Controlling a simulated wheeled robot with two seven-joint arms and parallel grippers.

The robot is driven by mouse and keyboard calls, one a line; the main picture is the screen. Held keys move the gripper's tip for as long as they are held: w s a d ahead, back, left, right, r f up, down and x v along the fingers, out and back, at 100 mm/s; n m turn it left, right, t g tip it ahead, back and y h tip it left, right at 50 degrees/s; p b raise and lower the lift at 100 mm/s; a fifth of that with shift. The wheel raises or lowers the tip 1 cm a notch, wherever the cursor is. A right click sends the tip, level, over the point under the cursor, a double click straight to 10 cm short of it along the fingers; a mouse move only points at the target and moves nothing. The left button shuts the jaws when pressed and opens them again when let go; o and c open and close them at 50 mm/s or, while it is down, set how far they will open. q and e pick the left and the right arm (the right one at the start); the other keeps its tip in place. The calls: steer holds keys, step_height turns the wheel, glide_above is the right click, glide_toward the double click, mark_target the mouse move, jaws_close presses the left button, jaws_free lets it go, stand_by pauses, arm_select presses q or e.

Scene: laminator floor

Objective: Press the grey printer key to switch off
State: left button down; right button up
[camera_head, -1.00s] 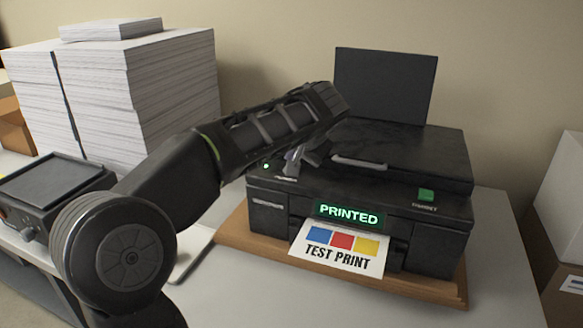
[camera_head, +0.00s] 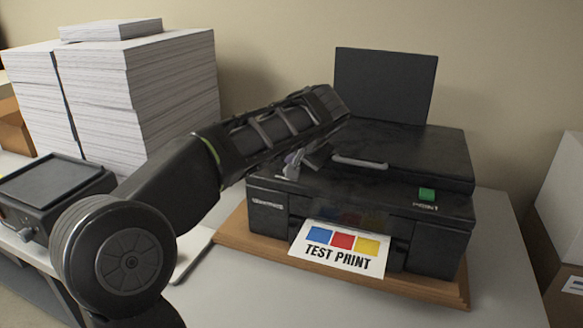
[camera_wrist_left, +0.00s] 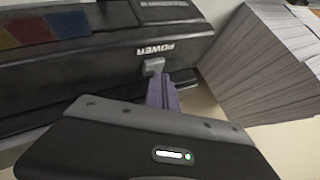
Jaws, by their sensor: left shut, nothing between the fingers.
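The black printer (camera_head: 430,235) stands on a wooden board on the table, with its rear flap upright. Its front display is dark. A sheet reading TEST PRINT (camera_head: 340,250) sticks out of the front. My left gripper (camera_head: 292,168) is shut and empty at the printer's left top edge. In the left wrist view my closed fingers (camera_wrist_left: 160,88) reach the grey key (camera_wrist_left: 154,65), beside the word POWER. They look to be touching it, but how far the key is pressed I cannot tell. In the head view my gripper mostly hides the key. My right gripper is not in view.
A green button (camera_head: 427,194) is on the printer's right front. Tall paper stacks (camera_head: 165,90) stand at the back left. A dark device (camera_head: 55,185) sits at the left. The table's right front (camera_head: 500,260) is clear.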

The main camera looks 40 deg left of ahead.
arm_select(q)
steer(key=shift+r+p, duration=0.65)
steer(key=shift+r, duration=0.3)
step_height(320, 180, up, 6)
steer(key=p, duration=0.4)
steer(key=shift+p, duration=0.3)
